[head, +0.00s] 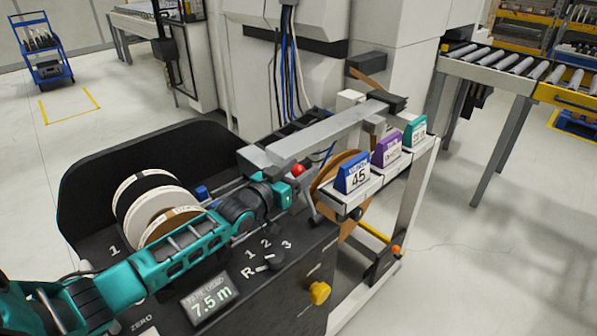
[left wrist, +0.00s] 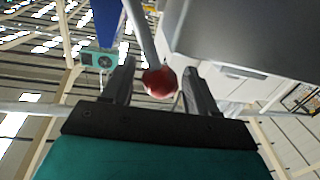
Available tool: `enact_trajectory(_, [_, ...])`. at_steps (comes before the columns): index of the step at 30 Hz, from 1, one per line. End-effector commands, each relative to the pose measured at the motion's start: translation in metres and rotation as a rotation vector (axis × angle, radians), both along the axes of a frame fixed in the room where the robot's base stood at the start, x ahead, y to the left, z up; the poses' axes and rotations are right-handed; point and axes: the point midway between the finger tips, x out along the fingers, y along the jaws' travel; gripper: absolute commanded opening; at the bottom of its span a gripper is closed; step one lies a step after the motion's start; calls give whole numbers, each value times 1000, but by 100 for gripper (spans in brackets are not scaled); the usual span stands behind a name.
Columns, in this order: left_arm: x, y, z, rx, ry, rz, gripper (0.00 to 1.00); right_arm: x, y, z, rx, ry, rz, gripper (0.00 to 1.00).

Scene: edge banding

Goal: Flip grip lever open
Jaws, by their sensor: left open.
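The grip lever shows as a red ball knob (head: 298,170) beside the grey metal beam of the machine. In the left wrist view the red knob (left wrist: 159,82) sits on a grey rod that runs up and away. My left gripper (head: 297,183) is at the knob, its teal body reaching in from the left. In the left wrist view its two dark fingers (left wrist: 157,85) stand open, one on each side of the knob. Gaps show between knob and fingers there. The lever's pivot is hidden. My right gripper is not in view.
Blue (head: 353,175), purple (head: 386,150) and teal (head: 414,131) label blocks stand just right of the lever. Tape reels (head: 155,210) sit in the black panel at left. A yellow knob (head: 319,292) and a meter display (head: 210,300) are in front.

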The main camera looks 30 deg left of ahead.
Motion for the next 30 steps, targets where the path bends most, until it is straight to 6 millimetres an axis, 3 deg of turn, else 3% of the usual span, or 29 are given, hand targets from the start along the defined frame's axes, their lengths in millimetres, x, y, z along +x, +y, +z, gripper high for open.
enact_trajectory(8, [1, 0, 0, 0, 1, 0, 58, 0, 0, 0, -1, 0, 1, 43])
enact_trajectory(26, [1, 0, 0, 0, 0, 0, 1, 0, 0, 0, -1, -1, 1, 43])
enact_trajectory(30, [1, 0, 0, 0, 0, 0, 0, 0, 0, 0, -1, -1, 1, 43])
